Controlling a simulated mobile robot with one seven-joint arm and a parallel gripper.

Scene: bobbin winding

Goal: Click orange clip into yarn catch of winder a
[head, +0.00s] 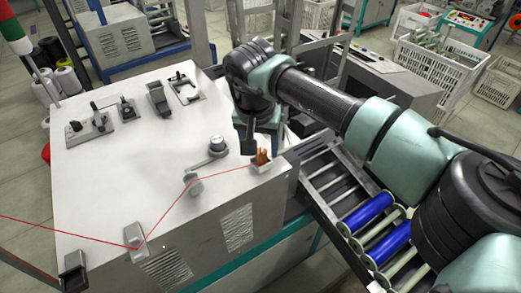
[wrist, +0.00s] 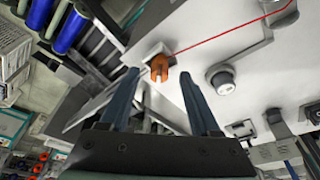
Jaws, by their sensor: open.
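The orange clip (head: 262,157) sits at the right front corner of the white winder top (head: 130,190), in a small light holder (head: 262,167) that looks like the yarn catch. In the wrist view the clip (wrist: 159,68) shows between and beyond my fingertips. A red yarn (head: 90,238) runs from the left through guides to the clip. My gripper (wrist: 160,80) is open and empty, its two dark fingers apart. In the head view my gripper (head: 248,140) is just behind and left of the clip, partly hidden by my wrist. I cannot tell how deep the clip sits.
A round knob with a lever (head: 216,146) and a yarn guide (head: 194,185) stand left of the clip. Several metal fittings (head: 158,98) sit farther back. A rack with blue rollers (head: 367,213) lies to the right, below the winder top.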

